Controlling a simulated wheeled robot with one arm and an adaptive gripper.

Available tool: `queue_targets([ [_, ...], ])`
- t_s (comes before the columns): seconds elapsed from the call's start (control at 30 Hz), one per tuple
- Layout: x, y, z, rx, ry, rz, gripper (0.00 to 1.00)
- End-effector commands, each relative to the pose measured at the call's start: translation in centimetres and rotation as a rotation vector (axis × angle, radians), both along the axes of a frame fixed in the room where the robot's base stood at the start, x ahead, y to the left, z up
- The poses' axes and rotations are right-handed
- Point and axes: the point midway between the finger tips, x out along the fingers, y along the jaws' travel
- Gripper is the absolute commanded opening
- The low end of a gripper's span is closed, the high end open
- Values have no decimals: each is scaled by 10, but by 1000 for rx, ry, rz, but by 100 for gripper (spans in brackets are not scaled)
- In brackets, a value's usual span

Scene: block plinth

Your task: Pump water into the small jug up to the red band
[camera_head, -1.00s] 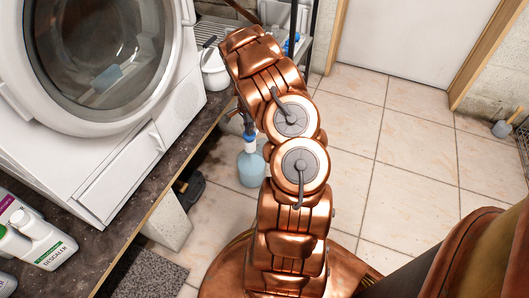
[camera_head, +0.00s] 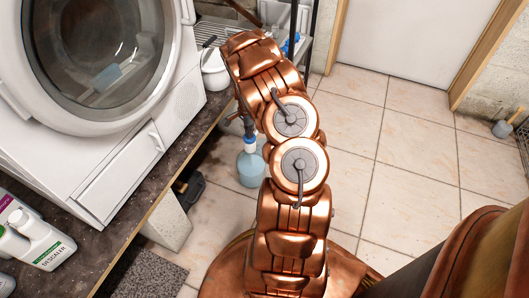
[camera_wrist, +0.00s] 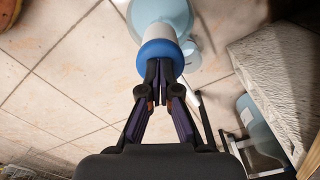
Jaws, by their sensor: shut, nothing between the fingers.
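A pale blue water bottle (camera_head: 251,170) with a white neck and blue collar stands on the tiled floor beside the plinth. In the wrist view the blue collar (camera_wrist: 158,50) and the bottle (camera_wrist: 168,10) are just beyond my fingertips. My gripper (camera_wrist: 160,68) is shut and empty, with its tips overlapping the collar in the picture; I cannot tell whether they touch it. In the head view my gripper (camera_head: 246,125) is small and partly hidden by my arm, above the bottle's neck. I cannot make out a red band or surely identify the small jug.
A washing machine (camera_head: 110,75) stands on the dark-topped plinth (camera_head: 150,195). A white tub (camera_head: 214,72) is near a rack at the back, and descaler bottles (camera_head: 40,240) are front left. Another bluish container (camera_wrist: 258,128) shows in the wrist view. Open tiled floor (camera_head: 405,150) lies right.

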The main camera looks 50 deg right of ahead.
Motion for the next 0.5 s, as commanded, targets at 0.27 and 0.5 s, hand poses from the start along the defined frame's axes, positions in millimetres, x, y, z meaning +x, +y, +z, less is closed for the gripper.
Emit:
queue_targets([
  [0.27, 0, 0, 16, -2, 0, 2, 0],
  [0.5, 0, 0, 29, -1, -1, 0, 0],
])
